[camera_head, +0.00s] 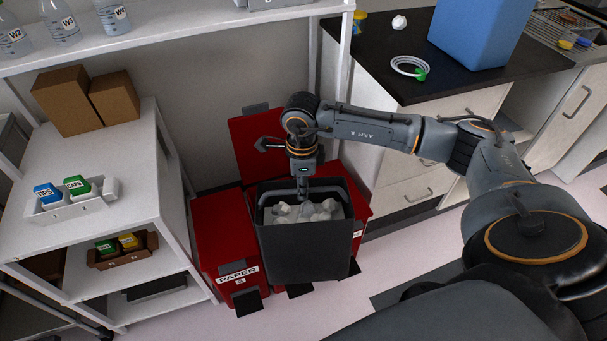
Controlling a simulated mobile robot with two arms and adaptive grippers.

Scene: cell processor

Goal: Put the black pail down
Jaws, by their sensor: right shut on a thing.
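The black pail (303,254) hangs upright in the middle of the head view, with several white crumpled pieces (303,212) inside. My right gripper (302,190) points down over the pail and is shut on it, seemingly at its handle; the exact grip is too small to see. The pail is in front of red bins and hides part of them. Whether its bottom touches anything cannot be told. My left gripper is not in view.
A red bin labelled PAPER (228,255) stands left of the pail, with a raised red lid (262,140) behind. White shelves (80,225) hold boxes at left. A dark counter (440,80) with a blue container (477,30) is at right. Pale floor (195,322) is clear in front.

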